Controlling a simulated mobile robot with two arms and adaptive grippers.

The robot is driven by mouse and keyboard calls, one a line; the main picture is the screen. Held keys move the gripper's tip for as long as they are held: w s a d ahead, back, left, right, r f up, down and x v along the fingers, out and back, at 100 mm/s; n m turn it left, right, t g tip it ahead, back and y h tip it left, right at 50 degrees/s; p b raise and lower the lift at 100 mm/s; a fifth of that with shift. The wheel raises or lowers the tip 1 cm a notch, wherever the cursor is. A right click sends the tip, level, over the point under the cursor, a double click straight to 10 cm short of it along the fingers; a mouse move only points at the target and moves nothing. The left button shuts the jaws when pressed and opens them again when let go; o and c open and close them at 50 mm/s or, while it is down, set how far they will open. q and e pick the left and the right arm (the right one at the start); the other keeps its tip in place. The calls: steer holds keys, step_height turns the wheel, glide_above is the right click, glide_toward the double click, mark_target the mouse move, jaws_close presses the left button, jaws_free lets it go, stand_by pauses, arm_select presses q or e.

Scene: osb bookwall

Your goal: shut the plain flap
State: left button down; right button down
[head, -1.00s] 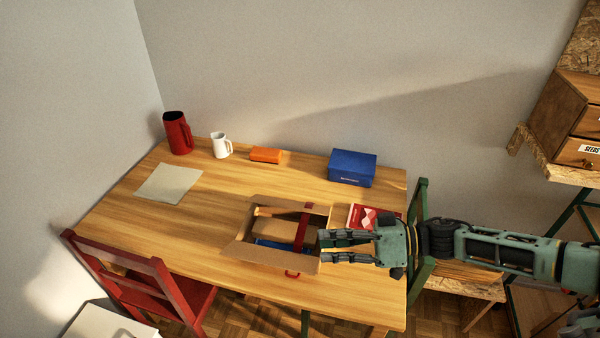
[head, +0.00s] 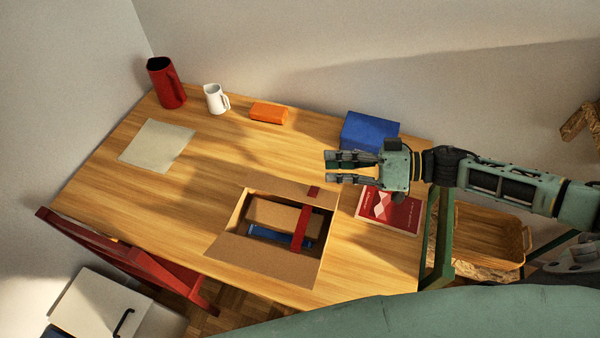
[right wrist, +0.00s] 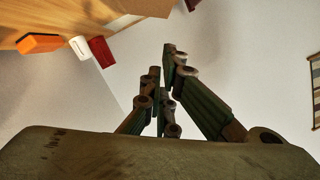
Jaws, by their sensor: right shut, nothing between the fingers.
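An open cardboard box (head: 231,247) stands near the front edge of the wooden table. Its front flap (head: 268,262) is bare and folded outward. Its back flap (head: 275,188) also lies outward and carries a short red piece near its right end. A red strip (head: 303,228) crosses the right part of the opening, and a blue thing (head: 268,234) and a brown piece (head: 282,213) show inside. My right gripper (head: 328,169) is shut and empty, behind and right of the box, apart from it. Its fingers (right wrist: 162,60) show against the wall in the right wrist view. My left gripper is out of view.
A red book (head: 390,212) lies right of the box. A blue box (head: 369,133) stands behind my gripper. An orange block (head: 269,112), white mug (head: 214,98), red pitcher (head: 165,83) and paper sheet (head: 157,145) are farther back. A red chair (head: 130,262) is at the front left.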

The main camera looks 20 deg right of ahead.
steer(key=p, duration=0.2)
glide_above(299, 192)
steer(key=w+d, duration=0.2)
steer(key=f, duration=0.1)
steer(key=a+f, duration=0.1)
steer(key=s+a+f+p, duration=0.1)
steer(key=f, duration=0.1)
steer(key=shift+s, duration=0.2)
steer(key=shift+s+f, duration=0.3)
steer(key=shift+f, duration=0.2)
steer(key=shift+w, duration=0.1)
